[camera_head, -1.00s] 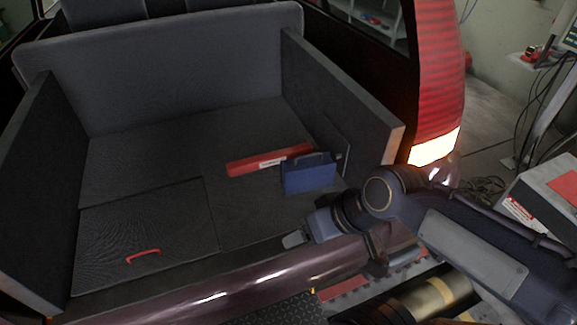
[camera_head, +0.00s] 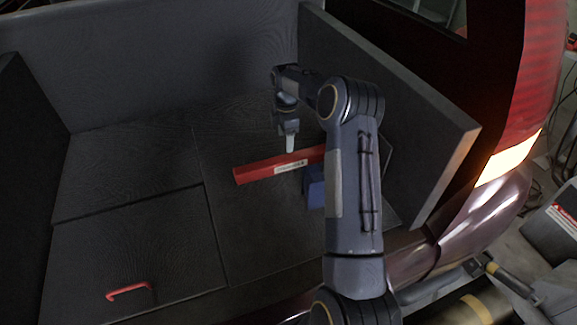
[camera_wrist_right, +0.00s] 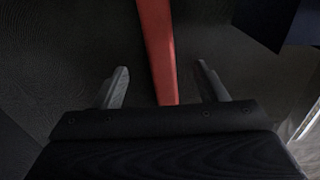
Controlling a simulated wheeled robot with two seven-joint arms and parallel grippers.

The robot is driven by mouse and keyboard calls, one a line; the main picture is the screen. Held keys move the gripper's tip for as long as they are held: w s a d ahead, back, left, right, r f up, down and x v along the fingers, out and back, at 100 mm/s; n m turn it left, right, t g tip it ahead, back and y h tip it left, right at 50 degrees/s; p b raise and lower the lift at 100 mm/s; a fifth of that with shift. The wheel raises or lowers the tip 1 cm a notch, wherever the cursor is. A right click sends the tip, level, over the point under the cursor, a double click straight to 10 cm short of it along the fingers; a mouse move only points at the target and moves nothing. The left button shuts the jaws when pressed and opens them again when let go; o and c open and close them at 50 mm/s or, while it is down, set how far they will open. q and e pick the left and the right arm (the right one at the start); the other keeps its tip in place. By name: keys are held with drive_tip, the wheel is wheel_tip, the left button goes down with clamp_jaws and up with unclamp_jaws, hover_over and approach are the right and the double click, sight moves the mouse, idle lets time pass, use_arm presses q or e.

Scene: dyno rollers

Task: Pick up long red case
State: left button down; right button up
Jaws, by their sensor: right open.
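The long red case (camera_head: 262,172) lies on the dark cargo floor of the car's open trunk, with a white label on its side. My right arm covers its right end in the head view. My right gripper (camera_head: 290,147) is open above the case, near its label. In the right wrist view, the red case (camera_wrist_right: 157,50) runs between the two spread fingers of the right gripper (camera_wrist_right: 162,88), and no finger appears to touch it. My left gripper is not in view.
A blue case (camera_head: 313,188) stands just in front of the red case, partly hidden by my right arm. The right side wall (camera_head: 400,110) of the trunk is close to my arm. A floor panel with a red handle (camera_head: 128,290) is at front left.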

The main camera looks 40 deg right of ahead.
sight(288, 157)
drive_tip(key=shift+n, duration=0.3)
drive_tip(key=f, duration=0.7)
drive_tip(key=d+f, duration=0.1)
drive_tip(key=f, duration=0.2)
drive_tip(key=shift+d+f, duration=0.1)
drive_tip(key=shift+f, duration=0.15)
drive_tip(key=c, duration=1.4)
